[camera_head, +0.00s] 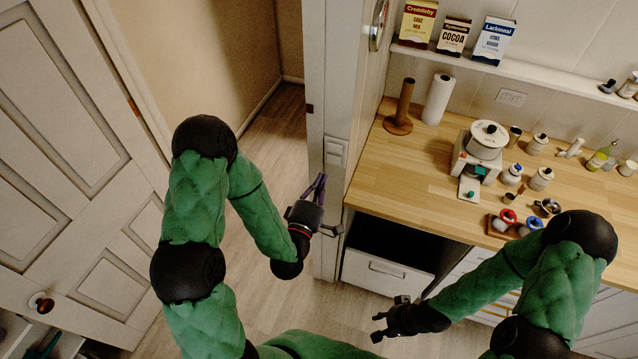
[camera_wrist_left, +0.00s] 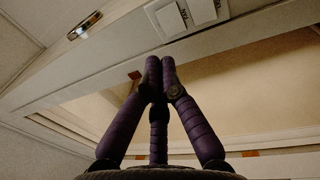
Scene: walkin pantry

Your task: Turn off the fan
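No fan shows in either view. A white wall switch plate with two rockers (camera_head: 335,152) is on the door-side post in the head view. In the left wrist view, its rockers (camera_wrist_left: 188,13) are at the top, just beyond my fingertips. My left gripper (camera_head: 319,182) is below the switch plate with its fingers pointing up toward it. In the left wrist view, the left gripper's purple fingers (camera_wrist_left: 161,64) are together at the tips, with nothing between them. A gap appears to remain between them and the switch. My right gripper (camera_head: 379,326) is open and empty, low in front of the drawers.
A white panelled door (camera_head: 60,150) stands open at left, beside the doorway. The wooden counter (camera_head: 415,170) at right holds a paper towel roll (camera_head: 438,99), a scale with a pot (camera_head: 487,140) and several jars. White drawers (camera_head: 385,277) are below.

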